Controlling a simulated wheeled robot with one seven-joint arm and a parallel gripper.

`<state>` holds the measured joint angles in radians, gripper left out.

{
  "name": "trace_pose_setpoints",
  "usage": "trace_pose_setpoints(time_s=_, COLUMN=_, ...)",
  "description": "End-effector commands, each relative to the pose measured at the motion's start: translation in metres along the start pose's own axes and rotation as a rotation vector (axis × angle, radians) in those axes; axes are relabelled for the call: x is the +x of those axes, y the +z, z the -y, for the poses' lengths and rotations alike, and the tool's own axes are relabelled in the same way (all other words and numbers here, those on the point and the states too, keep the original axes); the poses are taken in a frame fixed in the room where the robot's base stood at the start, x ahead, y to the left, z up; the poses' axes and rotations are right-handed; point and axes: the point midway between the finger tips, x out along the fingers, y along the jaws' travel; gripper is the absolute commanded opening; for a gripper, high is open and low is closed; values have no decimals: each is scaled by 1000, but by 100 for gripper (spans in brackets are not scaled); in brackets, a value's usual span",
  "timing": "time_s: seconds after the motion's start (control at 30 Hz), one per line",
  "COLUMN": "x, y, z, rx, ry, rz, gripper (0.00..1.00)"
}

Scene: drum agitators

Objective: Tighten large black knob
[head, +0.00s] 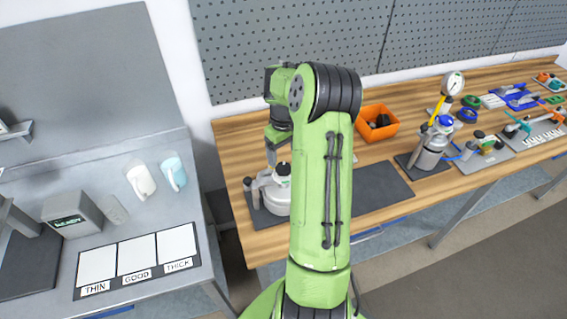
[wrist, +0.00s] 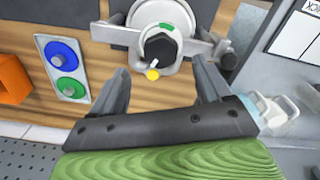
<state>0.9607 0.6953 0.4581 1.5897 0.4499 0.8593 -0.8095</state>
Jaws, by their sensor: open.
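The large black knob (wrist: 159,48) sits in the middle of the round metal lid of a silver vessel (wrist: 182,14). A white pointer with a yellow tip (wrist: 152,74) lies by the knob, and a green mark (wrist: 166,27) is on the lid's other side. My gripper (wrist: 162,72) is open, its two fingers apart on either side of the knob's line and not visibly touching it. In the head view the vessel (head: 268,197) stands at the left end of the wooden bench, partly behind my arm. My gripper (head: 277,138) is above it, its fingertips hard to make out.
A panel with a blue and a green button (wrist: 62,67) and an orange bin (wrist: 12,80) lie left in the wrist view. A grey bench (head: 45,190) with jugs stands left in the head view. A gauge vessel (head: 433,150) stands farther right on the wooden bench.

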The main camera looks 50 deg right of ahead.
Motion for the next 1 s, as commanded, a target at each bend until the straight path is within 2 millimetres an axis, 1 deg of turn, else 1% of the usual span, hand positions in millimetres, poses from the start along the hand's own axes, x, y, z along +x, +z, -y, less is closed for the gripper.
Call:
trace_pose_setpoints(time_s=0.03, x=12, y=1, z=1, rx=0, ry=-5, rz=4, gripper=78)
trace_pose_setpoints(time_s=0.1, x=26, y=1, z=1, rx=0, ry=-4, rz=3, gripper=78)
trace_pose_setpoints(time_s=0.2, x=42, y=0, z=1, rx=0, ry=-4, rz=2, gripper=78)
trace_pose_setpoints(time_s=0.33, x=52, y=0, z=0, rx=0, ry=-1, rz=0, gripper=78)
trace_pose_setpoints(time_s=0.57, x=54, y=0, z=0, rx=0, ry=0, rz=-1, gripper=78)
trace_pose_setpoints(time_s=0.67, x=54, y=0, z=0, rx=0, ry=0, rz=-1, gripper=64)
trace_pose_setpoints(time_s=0.93, x=53, y=-1, z=0, rx=-1, ry=0, rz=-1, gripper=23)
trace_pose_setpoints(time_s=1.0, x=53, y=-1, z=0, rx=0, ry=0, rz=-1, gripper=22)
